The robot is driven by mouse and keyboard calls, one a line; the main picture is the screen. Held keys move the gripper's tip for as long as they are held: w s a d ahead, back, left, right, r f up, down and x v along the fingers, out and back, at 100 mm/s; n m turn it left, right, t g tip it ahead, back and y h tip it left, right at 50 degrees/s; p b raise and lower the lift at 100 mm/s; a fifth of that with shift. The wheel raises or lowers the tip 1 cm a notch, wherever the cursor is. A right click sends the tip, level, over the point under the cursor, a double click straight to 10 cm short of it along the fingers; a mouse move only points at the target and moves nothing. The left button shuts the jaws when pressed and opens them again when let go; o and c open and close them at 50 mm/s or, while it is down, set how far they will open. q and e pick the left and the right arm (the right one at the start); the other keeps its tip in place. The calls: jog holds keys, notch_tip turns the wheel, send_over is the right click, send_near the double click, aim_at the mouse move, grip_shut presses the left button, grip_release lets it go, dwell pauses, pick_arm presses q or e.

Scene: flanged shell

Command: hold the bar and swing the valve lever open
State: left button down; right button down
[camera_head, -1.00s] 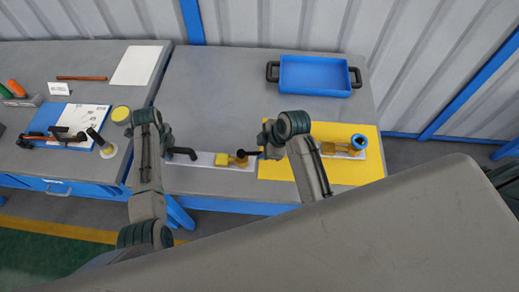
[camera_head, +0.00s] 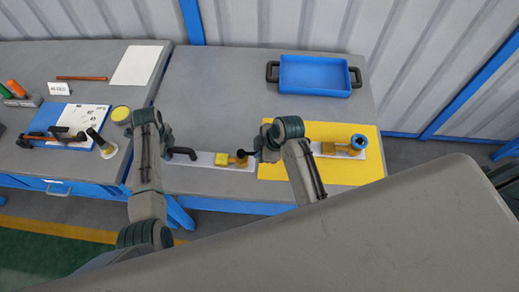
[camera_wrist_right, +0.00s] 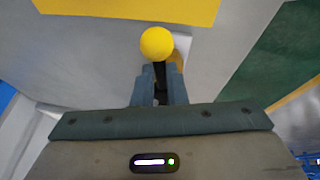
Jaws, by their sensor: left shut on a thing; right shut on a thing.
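A white base plate (camera_head: 238,168) lies on the table with a yellow-brass valve body (camera_head: 222,159). A black bar (camera_head: 182,152) stands at its left end. My left gripper (camera_head: 169,153) is shut on this bar; its fingers are small here. The dark valve lever (camera_head: 243,153) is right of the valve body. My right gripper (camera_head: 252,155) is shut on it, fingertips partly hidden by the arm. In the right wrist view the fingers (camera_wrist_right: 158,90) are closed on a dark piece below a round yellow end (camera_wrist_right: 157,43).
A blue tray (camera_head: 314,74) stands at the back. The left table has a clipboard (camera_head: 70,122) and tools.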

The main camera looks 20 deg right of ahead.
jog(key=shift+s+a+m+h, duration=0.2)
jog(key=shift+s+m+h, duration=0.15)
jog(key=shift+m, duration=0.35)
jog(key=c, duration=1.5)
grip_release()
jog(key=shift+o, duration=0.2)
jog(key=v, duration=1.2)
jog(key=shift+s, duration=0.2)
pick_arm(q)
jog(key=c, duration=1.1)
grip_release()
jog(key=shift+c, duration=0.2)
pick_arm(e)
jog(key=shift+f, duration=0.1)
